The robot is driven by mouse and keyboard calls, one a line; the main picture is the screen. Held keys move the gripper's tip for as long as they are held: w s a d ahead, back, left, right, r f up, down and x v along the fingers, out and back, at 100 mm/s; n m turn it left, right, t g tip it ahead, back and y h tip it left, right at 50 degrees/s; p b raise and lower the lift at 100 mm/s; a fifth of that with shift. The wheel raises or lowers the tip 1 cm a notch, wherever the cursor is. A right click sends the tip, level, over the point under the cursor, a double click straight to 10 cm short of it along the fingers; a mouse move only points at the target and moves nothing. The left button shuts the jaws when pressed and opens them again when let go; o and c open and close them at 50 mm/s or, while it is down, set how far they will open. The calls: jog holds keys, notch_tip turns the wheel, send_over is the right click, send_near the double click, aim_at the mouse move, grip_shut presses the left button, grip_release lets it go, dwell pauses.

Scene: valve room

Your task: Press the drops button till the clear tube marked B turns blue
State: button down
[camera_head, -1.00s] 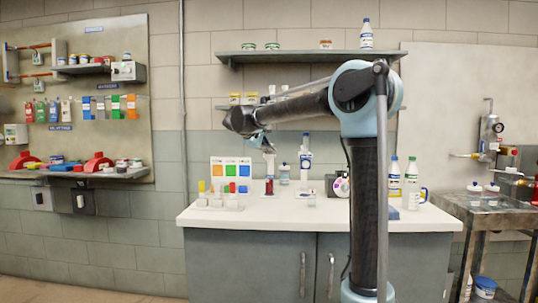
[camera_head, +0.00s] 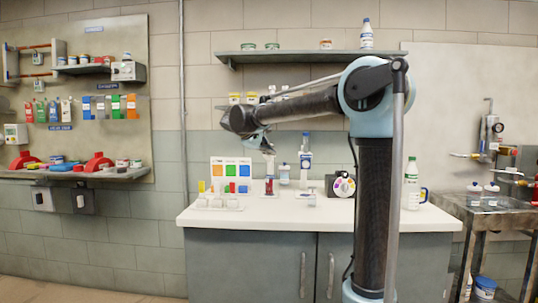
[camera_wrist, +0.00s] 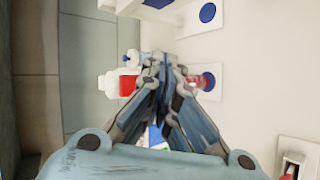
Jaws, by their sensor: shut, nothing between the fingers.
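My gripper (camera_head: 268,152) points down over the white counter, in front of a dispenser stand with a dark red part (camera_head: 269,187) below it. In the wrist view my gripper (camera_wrist: 168,60) is shut and empty. A white bottle shape with a red patch (camera_wrist: 128,84) lies left of the fingertips, and a blue round spot (camera_wrist: 208,81) on a white block is to their right. I cannot tell whether they touch anything. A clear vessel (camera_head: 311,194) stands right of the dark red part. No letter B can be read, and I cannot make out which part is the drops button.
A colour chart (camera_head: 231,176) and small blocks with coloured tubes stand at the counter's left. The counter's front strip (camera_head: 262,219) is clear.

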jog(key=s, duration=0.3)
dwell(0.7)
jog(key=s+d+f+m+g+y, duration=0.1)
jog(key=s+d+f+m+g, duration=0.2)
jog(key=s+d+f, duration=0.7)
jog(key=s+d+f+m+g+y, duration=0.1)
jog(key=s+d+f+m+g, duration=0.15)
jog(key=s+d+f, duration=0.6)
jog(key=s+d+f+m+y, duration=0.2)
jog(key=s+f+m, duration=0.1)
jog(key=s+f, duration=0.6)
jog(key=s+d+f+m+g+y, duration=0.1)
jog(key=s+d+f+m+y, duration=0.1)
jog(key=s+f, duration=0.7)
jog(key=shift+s+d+f+m+y, duration=0.25)
jog(key=shift+s+d+m+y, duration=0.15)
jog(key=shift+s+d+m, duration=0.45)
jog(key=shift+s+a+g, duration=0.15)
jog(key=shift+a+g, duration=0.1)
